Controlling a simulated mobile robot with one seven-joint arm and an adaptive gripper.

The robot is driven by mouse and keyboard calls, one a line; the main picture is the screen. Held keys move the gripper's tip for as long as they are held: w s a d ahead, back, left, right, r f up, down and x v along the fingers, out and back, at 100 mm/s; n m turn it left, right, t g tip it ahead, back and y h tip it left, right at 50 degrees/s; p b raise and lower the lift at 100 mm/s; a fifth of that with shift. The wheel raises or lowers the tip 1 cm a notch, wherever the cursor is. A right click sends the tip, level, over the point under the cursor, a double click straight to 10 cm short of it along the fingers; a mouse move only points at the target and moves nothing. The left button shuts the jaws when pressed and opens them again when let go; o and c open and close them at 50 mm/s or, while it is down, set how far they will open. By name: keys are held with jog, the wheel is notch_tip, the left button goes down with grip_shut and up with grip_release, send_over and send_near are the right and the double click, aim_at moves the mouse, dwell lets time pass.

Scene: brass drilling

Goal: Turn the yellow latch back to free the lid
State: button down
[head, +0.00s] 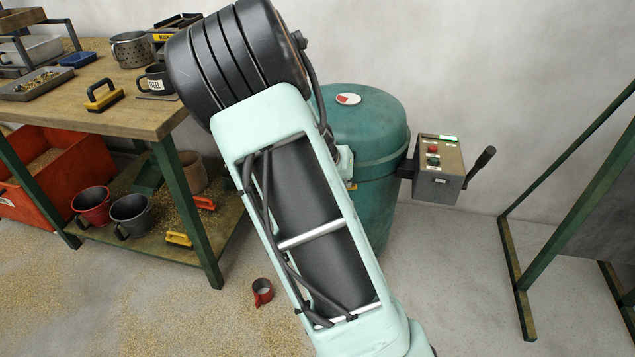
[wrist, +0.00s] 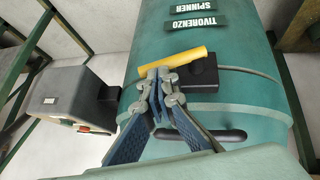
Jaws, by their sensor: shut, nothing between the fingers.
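The green spinner (head: 362,130) stands against the wall in the head view, its lid on, partly covered by my arm. In the wrist view its drum (wrist: 200,35) shows upside-down labels. The yellow latch (wrist: 172,61) is a bar lying nearly crosswise over the drum's seam, with a black block (wrist: 202,72) at its right end. My gripper (wrist: 160,78) is shut and empty, its tips at the latch's left half in the picture. Whether they touch it I cannot tell. In the head view my arm hides my gripper and most of the latch area.
A control box (head: 439,168) with buttons and a black lever juts out right of the spinner. A workbench (head: 135,105) with mugs and trays stands at left. A green frame (head: 517,280) stands at right. A small red cup (head: 262,291) is on the floor.

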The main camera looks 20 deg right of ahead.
jog(key=shift+s+d+f+b, duration=0.25)
jog(key=shift+d+f+b, duration=0.15)
jog(key=shift+f, duration=0.1)
dwell(0.6)
